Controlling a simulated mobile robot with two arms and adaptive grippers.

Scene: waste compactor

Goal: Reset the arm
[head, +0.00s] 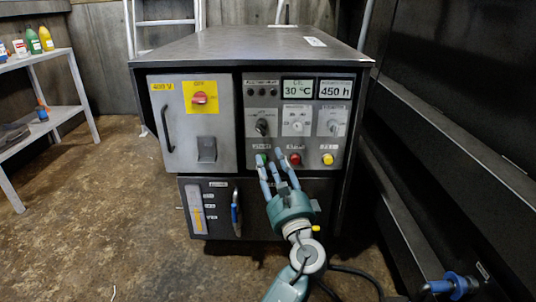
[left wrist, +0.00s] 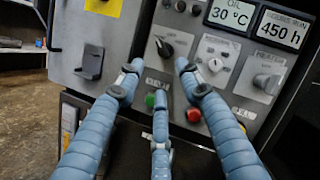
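My left gripper (head: 272,160) has three blue fingers and is in front of the control panel (head: 292,120) of a grey cabinet. The left wrist view shows its fingers (left wrist: 158,72) spread open with nothing between them. The middle fingertip appears beside the green button (left wrist: 150,100); I cannot tell whether it touches. The red button (left wrist: 194,115) is just right of that finger. In the head view the green button (head: 261,159) is partly hidden by the fingers, and the red button (head: 295,159) is clear. My right gripper is not in view.
The panel carries a yellow button (head: 328,159), a black knob (head: 262,127) and a 450 h display (head: 335,91). A red switch (head: 200,98) is on the left door. A shelf (head: 40,58) with bottles stands at left. A dark structure (head: 450,140) borders the right. The left floor is open.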

